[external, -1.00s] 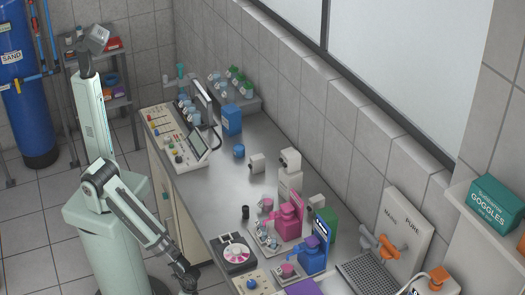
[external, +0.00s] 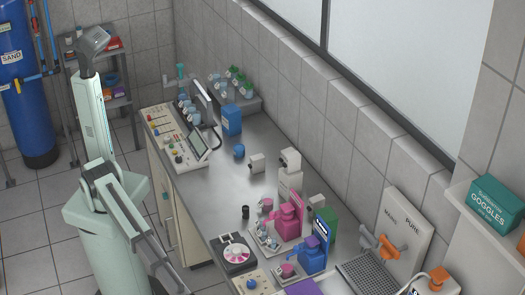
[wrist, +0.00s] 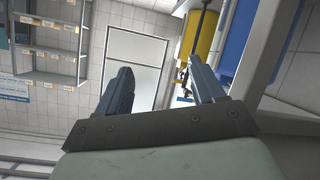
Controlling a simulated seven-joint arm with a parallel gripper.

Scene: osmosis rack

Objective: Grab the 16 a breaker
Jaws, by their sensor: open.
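I cannot make out a 16 A breaker in either view. My gripper (wrist: 160,68) shows in the wrist view with its two dark fingers apart and nothing between them. It points across the room at a pale door and a tiled wall, away from the bench top.
The grey bench (external: 215,185) carries a control panel (external: 177,140), a blue box (external: 232,120), a pink device (external: 287,219) and a blue device (external: 314,255). Its middle is mostly clear. Wall shelves (wrist: 47,50) and a yellow tank (wrist: 200,34) show in the wrist view.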

